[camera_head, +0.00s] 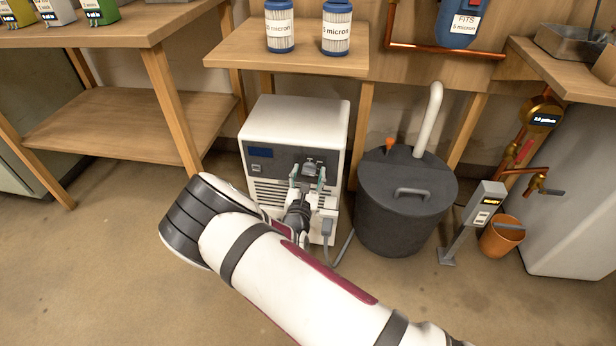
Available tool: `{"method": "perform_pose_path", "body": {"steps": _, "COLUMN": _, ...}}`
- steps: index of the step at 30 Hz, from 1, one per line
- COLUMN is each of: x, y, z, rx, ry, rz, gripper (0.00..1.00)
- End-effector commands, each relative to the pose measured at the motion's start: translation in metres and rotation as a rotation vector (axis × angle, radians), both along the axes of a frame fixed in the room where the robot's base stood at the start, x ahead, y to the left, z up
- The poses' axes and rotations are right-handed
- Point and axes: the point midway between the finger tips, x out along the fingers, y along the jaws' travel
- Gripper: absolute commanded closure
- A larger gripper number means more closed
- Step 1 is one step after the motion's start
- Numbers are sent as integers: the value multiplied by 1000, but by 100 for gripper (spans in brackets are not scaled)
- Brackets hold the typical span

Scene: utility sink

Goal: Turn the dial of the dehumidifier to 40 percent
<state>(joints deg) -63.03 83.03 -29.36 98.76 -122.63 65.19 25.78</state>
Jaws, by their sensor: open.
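The dehumidifier (295,115) is a white box on the floor under the middle bench. Its front has a small dark blue display (261,152) at the upper left and vent slots lower down. My gripper (308,172) is open in front of the upper right of that front face, its two fingers apart. A small grey part, perhaps the dial (309,166), shows between and just beyond the fingertips. Its setting and any markings are too small to read. I cannot tell whether the fingers touch it.
A dark lidded tank (406,225) with a white pipe stands right of the dehumidifier. A grey cable (346,246) runs between them. Filter cartridges (337,27) stand on the bench above. A grey post with a display (483,212) and an orange bucket (502,238) are farther right. Floor at left is clear.

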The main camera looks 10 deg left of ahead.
Motion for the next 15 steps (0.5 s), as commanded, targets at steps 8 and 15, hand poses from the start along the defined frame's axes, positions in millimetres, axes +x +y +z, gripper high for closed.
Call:
{"method": "perform_pose_path", "body": {"steps": 8, "x": 0, "y": 0, "z": 0, "rx": 0, "ry": 0, "rz": 0, "gripper": 57}}
{"method": "perform_pose_path", "body": {"steps": 15, "x": 0, "y": 0, "z": 0, "rx": 0, "ry": 0, "rz": 0, "gripper": 94}}
